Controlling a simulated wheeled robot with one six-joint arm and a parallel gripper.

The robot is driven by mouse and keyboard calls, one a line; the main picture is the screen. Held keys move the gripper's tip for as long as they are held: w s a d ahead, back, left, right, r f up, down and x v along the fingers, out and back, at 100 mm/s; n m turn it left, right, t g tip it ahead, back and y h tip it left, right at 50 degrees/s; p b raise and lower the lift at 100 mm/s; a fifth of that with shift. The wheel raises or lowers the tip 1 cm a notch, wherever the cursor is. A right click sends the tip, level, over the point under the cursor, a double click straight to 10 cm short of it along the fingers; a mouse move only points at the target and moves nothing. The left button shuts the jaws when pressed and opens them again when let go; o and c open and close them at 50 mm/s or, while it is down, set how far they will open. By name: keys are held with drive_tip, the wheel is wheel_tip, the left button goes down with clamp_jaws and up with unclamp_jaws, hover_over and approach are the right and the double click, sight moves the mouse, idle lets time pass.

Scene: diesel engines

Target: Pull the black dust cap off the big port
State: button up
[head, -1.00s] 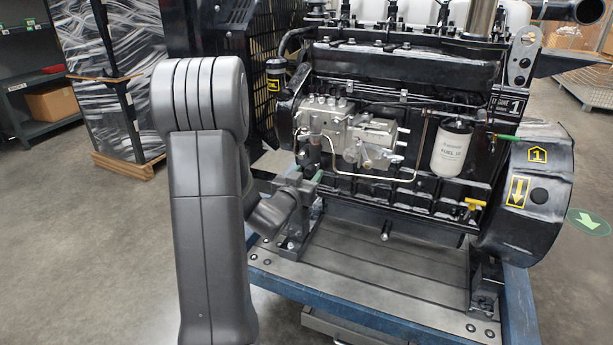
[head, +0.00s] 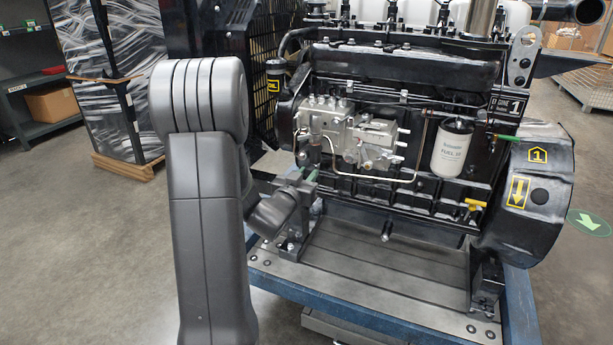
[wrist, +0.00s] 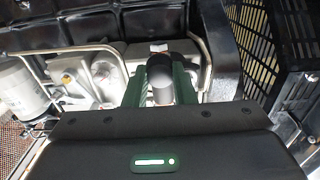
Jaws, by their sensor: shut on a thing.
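The black dust cap (wrist: 160,66) is between the two green fingers of my gripper (wrist: 160,92) in the wrist view. It looks like a short dark cylinder with a paler grey rounded end towards the camera. My gripper is shut on it. In the head view my gripper (head: 309,173) is at the lower left of the silver injection pump, mostly behind my own arm. The big port itself is hidden behind the cap and fingers, so I cannot tell whether the cap is still seated on it.
The silver pump (head: 350,128) and a thin bent metal pipe (head: 385,179) are close beside the gripper. A white fuel filter (head: 453,148) hangs further right. A black grille (wrist: 287,45) stands at the right in the wrist view. The blue-edged stand (head: 350,309) carries the engine.

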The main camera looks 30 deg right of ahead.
drive_tip(key=shift+a, duration=0.1)
drive_tip(key=shift+b+v, duration=0.55)
drive_tip(key=shift+v, duration=2.4)
